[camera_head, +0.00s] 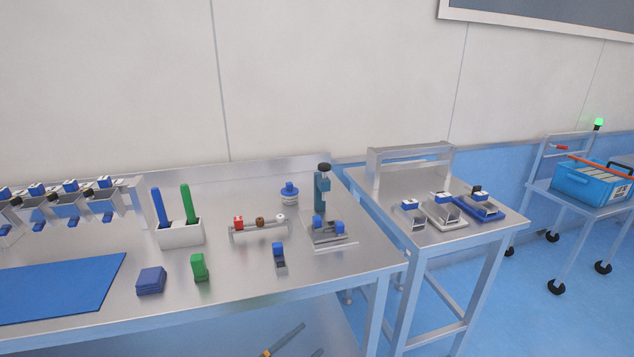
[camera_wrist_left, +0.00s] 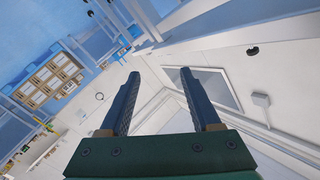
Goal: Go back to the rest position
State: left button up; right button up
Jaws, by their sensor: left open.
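My left gripper (camera_head: 312,338) shows only in part at the bottom edge of the head view, in front of the bench and below its top. In the left wrist view the left gripper (camera_wrist_left: 160,72) has its two dark fingers spread apart with nothing between them. Behind the fingers that view shows a tilted scene of pale walls and blue floor. My right gripper is in neither view.
The metal bench (camera_head: 225,287) carries a blue mat (camera_head: 62,285), a white holder (camera_head: 180,234) with blue and green sticks, and a teal press (camera_head: 321,192). A side table (camera_head: 385,181) and a cart with a blue crate (camera_head: 585,190) stand to the right.

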pick_arm(q)
jog(key=s+a+f+n+g+y, duration=0.2)
jog(key=s+a+f+n+y, duration=0.5)
jog(key=f, duration=0.5)
jog(key=s+a+f+n+g+y, duration=0.25)
jog(key=s+a+f, duration=0.25)
jog(key=s+f, duration=0.45)
jog(key=s+a+f+n+g+y, duration=0.1)
jog(key=s+f, duration=0.4)
jog(key=s, duration=0.7)
jog(key=s+a+f+n+g+y, duration=0.1)
jog(key=s+f+g, duration=0.4)
jog(key=s, duration=0.7)
jog(key=shift+a+f+n+g, duration=0.25)
jog(key=shift+a+n+g, duration=0.3)
jog(key=shift+a, duration=0.45)
jog(key=shift+y, duration=0.25)
